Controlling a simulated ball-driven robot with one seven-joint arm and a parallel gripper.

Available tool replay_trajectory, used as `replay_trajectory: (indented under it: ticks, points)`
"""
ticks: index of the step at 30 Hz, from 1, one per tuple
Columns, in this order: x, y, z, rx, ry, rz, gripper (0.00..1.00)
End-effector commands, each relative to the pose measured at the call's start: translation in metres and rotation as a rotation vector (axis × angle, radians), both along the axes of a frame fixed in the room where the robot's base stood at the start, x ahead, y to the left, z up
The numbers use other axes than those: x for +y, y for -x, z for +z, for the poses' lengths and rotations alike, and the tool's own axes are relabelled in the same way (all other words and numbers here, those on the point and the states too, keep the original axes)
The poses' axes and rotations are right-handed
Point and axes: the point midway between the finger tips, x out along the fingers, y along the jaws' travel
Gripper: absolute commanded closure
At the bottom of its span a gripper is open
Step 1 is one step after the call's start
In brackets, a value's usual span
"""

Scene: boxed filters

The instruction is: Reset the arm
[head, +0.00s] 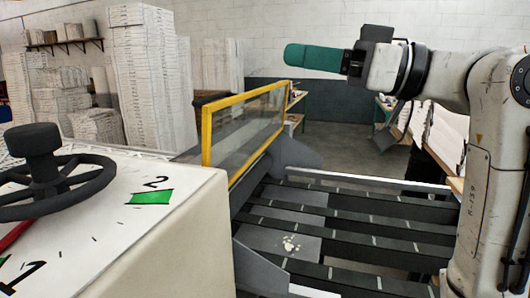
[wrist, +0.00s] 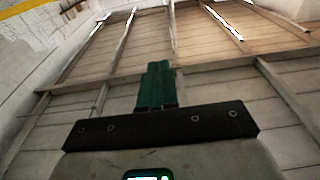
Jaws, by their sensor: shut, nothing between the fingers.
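My arm comes in from the right in the head view and is raised, its forearm level and pointing left. My gripper (head: 290,55) has green fingers that are closed together and hold nothing. It is in the air above the yellow-framed guard, with no object near its fingertips. In the wrist view my gripper (wrist: 158,66) shows as two green fingers pressed together, pointing at the wooden ceiling beams and pale plank walls.
A conveyor (head: 350,228) with dark slats lies below my arm. A clear guard with a yellow frame (head: 207,140) runs along its left. A white box-shaped machine (head: 190,215) with a black handwheel (head: 85,185) stands at front left. Stacked white boxes (head: 150,75) stand behind.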

Motion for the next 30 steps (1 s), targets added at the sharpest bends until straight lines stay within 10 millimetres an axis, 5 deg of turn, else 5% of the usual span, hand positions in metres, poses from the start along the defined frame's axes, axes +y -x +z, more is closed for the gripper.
replay_trajectory:
  ticks: [11,17,23,30]
  points:
    - [-0.01,-0.02,-0.052,0.084,0.019,-0.076,1.0]
    - [-0.019,-0.033,-0.106,0.17,0.044,-0.148,1.0]
    - [-0.035,-0.042,-0.188,0.303,0.091,-0.255,1.0]
    - [-0.068,-0.022,-0.345,0.568,0.22,-0.451,1.0]
